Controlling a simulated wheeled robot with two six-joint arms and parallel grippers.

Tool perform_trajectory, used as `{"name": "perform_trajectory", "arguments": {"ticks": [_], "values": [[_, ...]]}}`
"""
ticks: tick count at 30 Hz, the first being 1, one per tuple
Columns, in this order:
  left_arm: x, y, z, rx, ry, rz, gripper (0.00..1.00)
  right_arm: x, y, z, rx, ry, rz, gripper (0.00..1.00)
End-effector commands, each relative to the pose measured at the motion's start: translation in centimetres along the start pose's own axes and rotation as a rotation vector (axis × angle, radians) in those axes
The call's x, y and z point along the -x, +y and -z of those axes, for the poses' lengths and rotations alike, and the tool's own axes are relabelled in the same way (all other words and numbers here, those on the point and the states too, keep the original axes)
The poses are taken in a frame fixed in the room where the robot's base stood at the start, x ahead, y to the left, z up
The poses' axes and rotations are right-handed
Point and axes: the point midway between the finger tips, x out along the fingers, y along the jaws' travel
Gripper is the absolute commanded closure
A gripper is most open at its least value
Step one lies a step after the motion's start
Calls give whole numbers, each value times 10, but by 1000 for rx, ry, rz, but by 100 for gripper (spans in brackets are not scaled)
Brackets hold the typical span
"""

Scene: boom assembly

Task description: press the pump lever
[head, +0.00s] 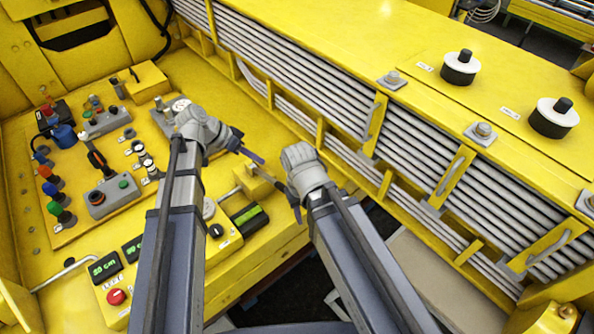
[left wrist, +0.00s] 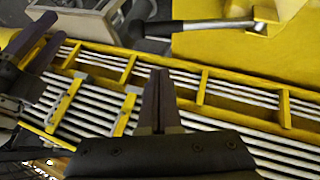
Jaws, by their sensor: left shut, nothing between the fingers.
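The pump lever is a metal rod with a black grip. It shows in the left wrist view (left wrist: 205,25), its rod running left from a yellow block. In the head view the block (head: 256,186) sits at the panel's right edge, and the lever is largely hidden around my right gripper. My left gripper (head: 254,157) is shut and empty, just above and behind the block. Its closed fingers (left wrist: 159,72) point up in the left wrist view, apart from the lever. My right gripper (head: 283,197) is right of the block; whether its fingers are apart is unclear.
The control panel at left carries coloured-knob levers (head: 52,190) and a red button (head: 116,296). A long rack of grey pipes (head: 330,95) with yellow brackets runs close behind the grippers. Black-and-white caps (head: 460,67) stand on the yellow deck at right.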

Motion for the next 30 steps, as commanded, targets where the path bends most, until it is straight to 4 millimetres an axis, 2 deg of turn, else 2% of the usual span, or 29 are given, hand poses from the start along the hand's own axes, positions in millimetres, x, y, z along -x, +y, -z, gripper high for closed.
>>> {"name": "perform_trajectory", "arguments": {"ticks": [14, 20, 30], "values": [[-2, -2, 1, -7, 10, -2, 100, -2, -3, -3, 2, -5, -5, 60], [-28, -4, -1, -8, 8, -3, 100, -24, -4, -1, 12, -4, -6, 60], [-90, -4, -1, -9, 8, -2, 100, -73, -8, 2, 17, -2, -6, 60]]}}
